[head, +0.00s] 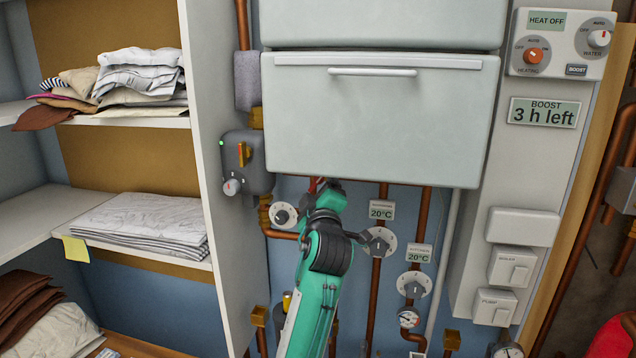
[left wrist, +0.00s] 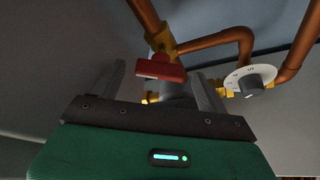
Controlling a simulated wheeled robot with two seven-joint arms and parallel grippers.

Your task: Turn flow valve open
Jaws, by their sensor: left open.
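A red valve handle (left wrist: 161,71) sits on a brass fitting on a copper pipe in the left wrist view. A bit of red shows at the tip of my left gripper (head: 324,184) in the head view, under the white cabinet; the gripper hides most of the valve there. In the left wrist view my left gripper (left wrist: 162,84) is open, one finger on each side of the red handle. I cannot tell whether the fingers touch it. My right gripper is not in view.
A white dial (left wrist: 251,80) is right of the valve in the left wrist view. In the head view, a dial (head: 284,215) is left of my gripper and another (head: 379,243) is right of my arm. The cabinet (head: 385,120) hangs just above.

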